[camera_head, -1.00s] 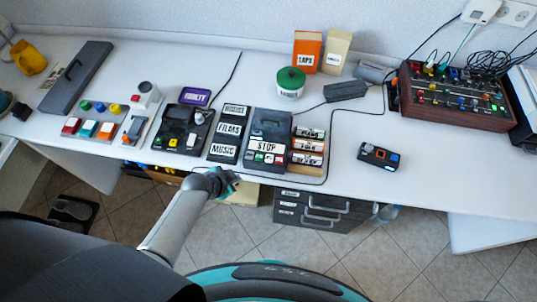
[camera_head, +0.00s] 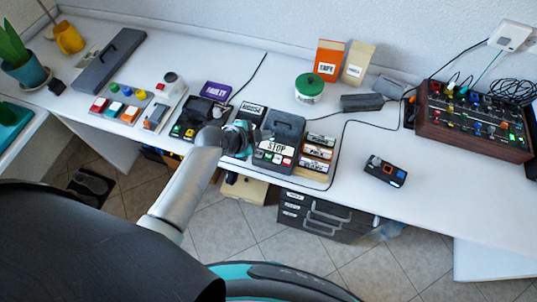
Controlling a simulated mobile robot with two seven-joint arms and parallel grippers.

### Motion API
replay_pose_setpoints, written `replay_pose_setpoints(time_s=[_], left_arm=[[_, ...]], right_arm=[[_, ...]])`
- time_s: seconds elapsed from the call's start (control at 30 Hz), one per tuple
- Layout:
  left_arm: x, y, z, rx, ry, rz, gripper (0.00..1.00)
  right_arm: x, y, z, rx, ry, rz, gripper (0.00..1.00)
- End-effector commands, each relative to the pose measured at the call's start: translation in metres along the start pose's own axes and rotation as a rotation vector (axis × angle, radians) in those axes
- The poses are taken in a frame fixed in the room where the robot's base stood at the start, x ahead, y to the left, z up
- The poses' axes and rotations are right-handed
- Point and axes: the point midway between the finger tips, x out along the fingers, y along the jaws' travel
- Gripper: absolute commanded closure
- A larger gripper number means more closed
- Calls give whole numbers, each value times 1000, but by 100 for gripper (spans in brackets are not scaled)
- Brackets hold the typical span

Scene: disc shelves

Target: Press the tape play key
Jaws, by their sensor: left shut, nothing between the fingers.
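The tape player (camera_head: 287,128) is a dark grey box near the front edge of the desk, with a white label reading STOP (camera_head: 276,146). A row of small coloured keys (camera_head: 275,157) lies along its front, below the label. I cannot read which key is play. My left gripper (camera_head: 243,137) is shut and empty, just left of the tape player and over the labelled black boxes. It hides most of those boxes; whether it touches anything is unclear. My right gripper is not in view.
Labelled cassettes (camera_head: 318,152) stand right of the player. A black device (camera_head: 190,125) with coloured buttons is at left, a mixer (camera_head: 475,120) at far right. A green-lidded tub (camera_head: 309,88) stands behind. A small black remote (camera_head: 385,171) lies on clear desk.

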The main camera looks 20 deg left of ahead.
Motion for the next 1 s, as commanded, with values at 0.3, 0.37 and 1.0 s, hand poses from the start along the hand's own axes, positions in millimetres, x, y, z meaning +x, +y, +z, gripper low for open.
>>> replay_pose_setpoints(time_s=[0.3,0.37,1.0], left_arm=[[16,13,12,-3,-1,1,100],[21,16,16,-3,-1,1,100],[61,45,44,-1,0,0,100]], right_arm=[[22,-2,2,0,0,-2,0],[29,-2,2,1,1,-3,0],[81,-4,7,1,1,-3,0]])
